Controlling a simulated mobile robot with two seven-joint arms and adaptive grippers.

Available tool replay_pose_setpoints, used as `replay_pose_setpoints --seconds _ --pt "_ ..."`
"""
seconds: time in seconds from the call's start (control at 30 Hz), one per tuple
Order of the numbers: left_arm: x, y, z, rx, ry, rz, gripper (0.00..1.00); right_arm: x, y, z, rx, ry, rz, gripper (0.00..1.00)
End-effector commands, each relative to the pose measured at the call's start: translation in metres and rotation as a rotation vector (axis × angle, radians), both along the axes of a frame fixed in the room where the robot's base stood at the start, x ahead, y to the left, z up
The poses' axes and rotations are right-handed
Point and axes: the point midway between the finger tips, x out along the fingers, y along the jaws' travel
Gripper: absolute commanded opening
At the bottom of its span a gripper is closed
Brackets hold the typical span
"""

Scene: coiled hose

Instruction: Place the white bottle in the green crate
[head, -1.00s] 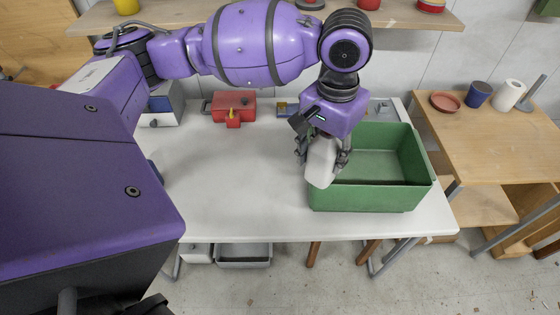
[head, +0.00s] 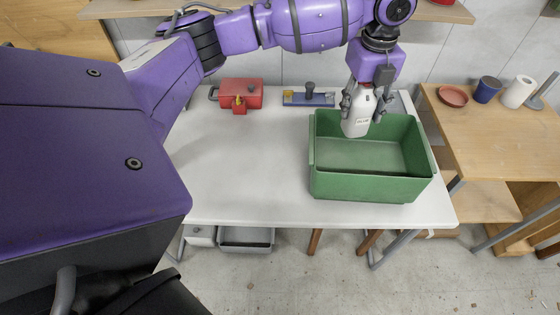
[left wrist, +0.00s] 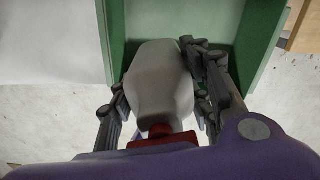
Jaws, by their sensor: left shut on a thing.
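The white bottle (head: 357,118) is held in my left gripper (head: 366,104), over the back left part of the green crate. The gripper's fingers close on both sides of the bottle. In the left wrist view the bottle (left wrist: 160,82) lies between the fingers (left wrist: 165,95), with a red part at its near end. The green crate (head: 365,188) stands on the right part of the white table, open at the top, and its visible floor is empty. In the head view the bottle's lower end overlaps the crate's inside; I cannot tell whether it touches. My right gripper is not in view.
A red toolbox-like case (head: 240,92) and a blue tray with a dark knob (head: 309,97) stand at the back of the white table (head: 240,165). A wooden table (head: 500,130) at right holds a terracotta dish, a blue cup and a paper roll. The table's middle is clear.

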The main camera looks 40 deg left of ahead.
Motion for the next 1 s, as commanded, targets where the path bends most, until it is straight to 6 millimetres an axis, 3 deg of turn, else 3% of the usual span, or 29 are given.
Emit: replay_pose_setpoints --seconds 0.03,0.2,0.47,1.0 --pt "0.000 0.002 -0.019 0.001 0.013 -0.073 0.14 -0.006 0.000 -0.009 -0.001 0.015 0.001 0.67" --pt "0.000 0.005 -0.064 0.001 0.018 -0.248 0.14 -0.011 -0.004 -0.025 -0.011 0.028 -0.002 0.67" --pt "0.001 0.006 -0.092 0.003 0.008 -0.278 0.14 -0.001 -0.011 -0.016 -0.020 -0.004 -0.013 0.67" --pt "0.002 0.005 -0.162 0.002 0.005 -0.276 0.14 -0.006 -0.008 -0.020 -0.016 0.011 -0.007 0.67"
